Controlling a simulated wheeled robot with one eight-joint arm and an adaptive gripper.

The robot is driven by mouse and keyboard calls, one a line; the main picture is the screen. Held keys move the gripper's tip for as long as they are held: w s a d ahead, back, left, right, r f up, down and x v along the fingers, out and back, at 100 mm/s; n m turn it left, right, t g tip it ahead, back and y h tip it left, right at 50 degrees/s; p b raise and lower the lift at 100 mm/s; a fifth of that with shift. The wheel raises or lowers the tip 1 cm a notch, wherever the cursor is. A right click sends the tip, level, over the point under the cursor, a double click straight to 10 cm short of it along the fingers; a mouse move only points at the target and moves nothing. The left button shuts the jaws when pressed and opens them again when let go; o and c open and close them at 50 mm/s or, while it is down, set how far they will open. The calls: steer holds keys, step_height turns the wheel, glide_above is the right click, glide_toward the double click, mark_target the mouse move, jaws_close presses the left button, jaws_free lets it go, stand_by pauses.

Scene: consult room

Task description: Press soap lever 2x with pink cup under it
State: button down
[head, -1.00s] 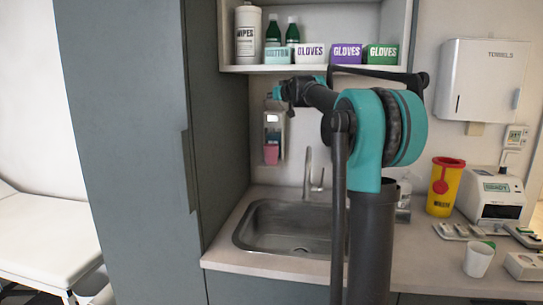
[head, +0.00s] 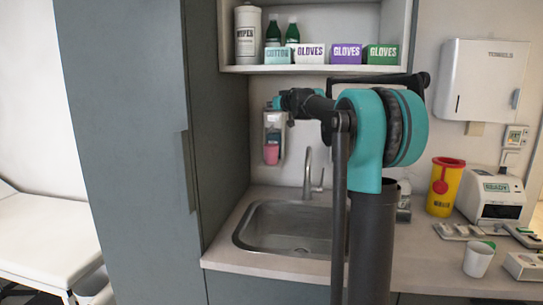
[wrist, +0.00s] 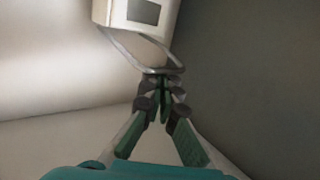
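The white soap dispenser (head: 274,124) hangs on the wall left of the tap. The pink cup (head: 271,154) is upright directly under it; the wrist view does not show the cup. In the wrist view the dispenser body (wrist: 140,14) is at the top, with its wire lever (wrist: 128,48) looping out toward me. My gripper (wrist: 161,78) has its fingers together at the outer end of the lever loop; I cannot tell whether they touch it. In the head view my gripper (head: 278,103) is at the upper part of the dispenser, small and partly hard to make out.
A sink (head: 290,228) with a tap (head: 308,175) lies below. A tall grey cabinet (head: 130,150) stands close on the left. A shelf (head: 310,69) with boxes and bottles is above. A white cup (head: 478,259) and yellow bin (head: 444,188) stand on the right counter.

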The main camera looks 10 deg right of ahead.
stand_by(0.3)
steer(key=shift+r, duration=2.4)
steer(key=shift+f, duration=0.1)
steer(key=shift+f, duration=2.45)
steer(key=shift+r, duration=0.1)
steer(key=shift+w+r, duration=0.1)
steer(key=shift+r, duration=2.3)
steer(key=s+a, duration=0.3)
steer(key=s, duration=0.6)
steer(key=shift+s, duration=0.3)
